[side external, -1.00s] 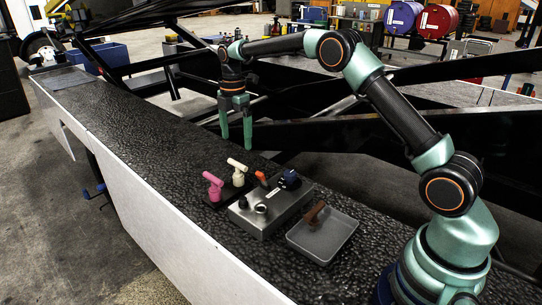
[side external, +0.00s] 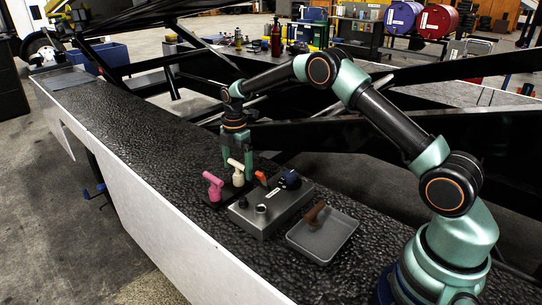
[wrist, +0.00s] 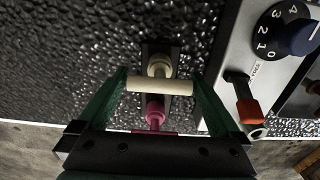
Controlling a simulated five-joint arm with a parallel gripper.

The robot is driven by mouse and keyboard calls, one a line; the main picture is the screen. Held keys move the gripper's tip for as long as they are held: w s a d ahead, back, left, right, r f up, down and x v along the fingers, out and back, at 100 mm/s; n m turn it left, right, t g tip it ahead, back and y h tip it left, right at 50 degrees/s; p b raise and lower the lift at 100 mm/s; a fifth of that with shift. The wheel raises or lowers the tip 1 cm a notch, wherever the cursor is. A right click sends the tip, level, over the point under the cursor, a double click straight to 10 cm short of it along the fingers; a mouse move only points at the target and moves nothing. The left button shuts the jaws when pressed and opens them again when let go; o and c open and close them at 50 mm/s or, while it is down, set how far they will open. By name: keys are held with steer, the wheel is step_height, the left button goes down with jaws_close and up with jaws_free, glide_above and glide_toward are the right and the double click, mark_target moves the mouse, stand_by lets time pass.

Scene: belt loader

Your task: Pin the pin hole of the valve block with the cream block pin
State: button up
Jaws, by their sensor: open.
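The cream block pin (side external: 237,172), with a T-shaped handle, stands upright in a dark holder (side external: 213,202). My gripper (side external: 237,174) is open and pointing down at the cream pin. In the wrist view, the cream handle (wrist: 160,86) lies crosswise between my two fingers (wrist: 160,80), one finger near each end; whether they touch it I cannot tell. The grey valve block (side external: 266,225) sits right of the holder. It has a round metal collar (side external: 261,209), a dark knob, a red-tipped lever and a blue dial. I cannot tell for sure that the collar is the pin hole.
A pink pin (side external: 213,187) stands beside the cream one in the same holder. A grey tray (side external: 325,245) with a brown pin (side external: 315,212) lies right of the block. The dark belt (side external: 130,135) is clear on the far left.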

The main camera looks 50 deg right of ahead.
mark_target(237, 162)
steer(key=c, duration=1.1)
steer(key=shift+r, duration=0.2)
step_height(237, 162, up, 20)
steer(key=shift+f, duration=0.15)
